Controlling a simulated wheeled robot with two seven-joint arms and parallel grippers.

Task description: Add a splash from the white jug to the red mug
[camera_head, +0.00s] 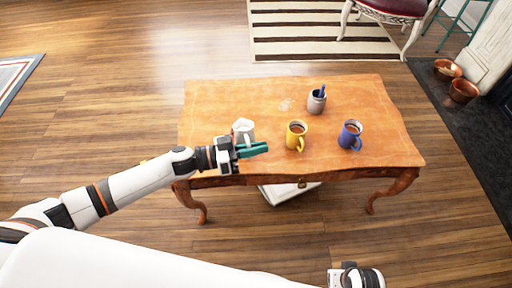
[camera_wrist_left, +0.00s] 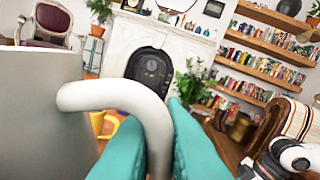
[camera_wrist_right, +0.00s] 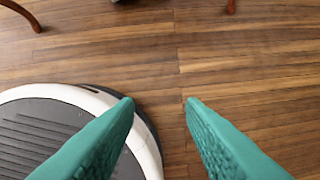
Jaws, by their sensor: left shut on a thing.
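The white jug (camera_head: 243,127) is upright at the left front part of the wooden table (camera_head: 220,100). My left gripper (camera_head: 253,150) has its teal fingers at the jug's near side. In the left wrist view they are closed around the jug's curved handle (camera_wrist_left: 120,96), with the grey-white jug body (camera_wrist_left: 45,115) at left. I cannot tell whether the jug touches the table. I see no red mug; a yellow mug (camera_head: 296,135) and a blue mug (camera_head: 350,134), both with dark contents, stand right of the jug. My right gripper (camera_wrist_right: 158,102) is open and empty above the floor.
A white object (camera_head: 288,192) lies under the table's front edge. A striped rug (camera_head: 320,35) and a red-seated chair (camera_head: 393,10) are behind. The table's right part is clear.

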